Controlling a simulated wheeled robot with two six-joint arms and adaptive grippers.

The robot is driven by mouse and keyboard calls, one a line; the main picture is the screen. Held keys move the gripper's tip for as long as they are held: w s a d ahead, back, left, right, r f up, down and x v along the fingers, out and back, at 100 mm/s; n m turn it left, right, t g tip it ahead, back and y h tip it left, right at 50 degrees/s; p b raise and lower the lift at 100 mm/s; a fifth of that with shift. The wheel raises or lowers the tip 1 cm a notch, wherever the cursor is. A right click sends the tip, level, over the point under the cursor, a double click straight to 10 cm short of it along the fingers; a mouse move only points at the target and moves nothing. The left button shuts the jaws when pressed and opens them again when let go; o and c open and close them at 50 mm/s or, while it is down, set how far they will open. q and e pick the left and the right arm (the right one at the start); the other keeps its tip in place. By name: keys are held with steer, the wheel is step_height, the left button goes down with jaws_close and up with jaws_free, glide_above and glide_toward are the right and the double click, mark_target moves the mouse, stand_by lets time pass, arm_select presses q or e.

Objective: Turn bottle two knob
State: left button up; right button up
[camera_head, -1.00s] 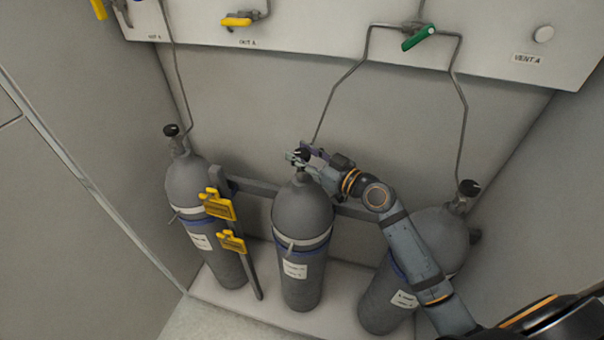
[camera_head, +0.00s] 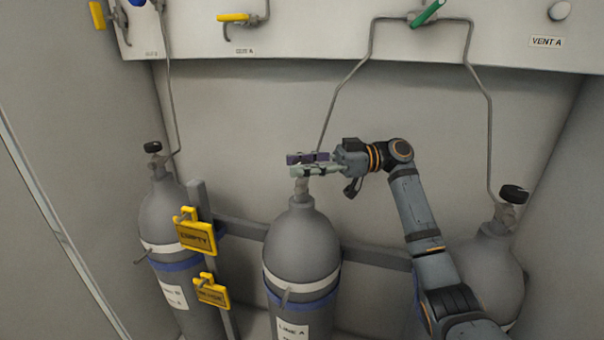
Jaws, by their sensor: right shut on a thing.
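Three grey gas bottles stand against the back wall. The middle bottle (camera_head: 302,240) has a white band, a blue band and a label reading "LINE A". My right gripper (camera_head: 303,164) is at the top of this bottle, coming in from the right, with its fingers around the knob at the valve. It is shut on the knob, which the fingers hide. The left bottle (camera_head: 165,213) has a black knob (camera_head: 153,147) on top. The right bottle (camera_head: 487,272) has a black knob (camera_head: 514,193) and is partly behind my right arm. My left gripper is not in view.
Thin pipes run down to the bottles. Yellow tags (camera_head: 196,237) hang on the rack between the left and middle bottles. A rail (camera_head: 375,256) runs behind the bottles.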

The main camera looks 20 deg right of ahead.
mark_target(302, 162)
steer(key=shift+n+g, duration=1.2)
steer(key=shift+g, duration=0.6)
steer(key=shift+f+g, duration=0.1)
steer(key=shift+g, duration=0.3)
steer(key=o, duration=1.2)
step_height(302, 162, up, 10)
steer(key=shift+r, duration=0.1)
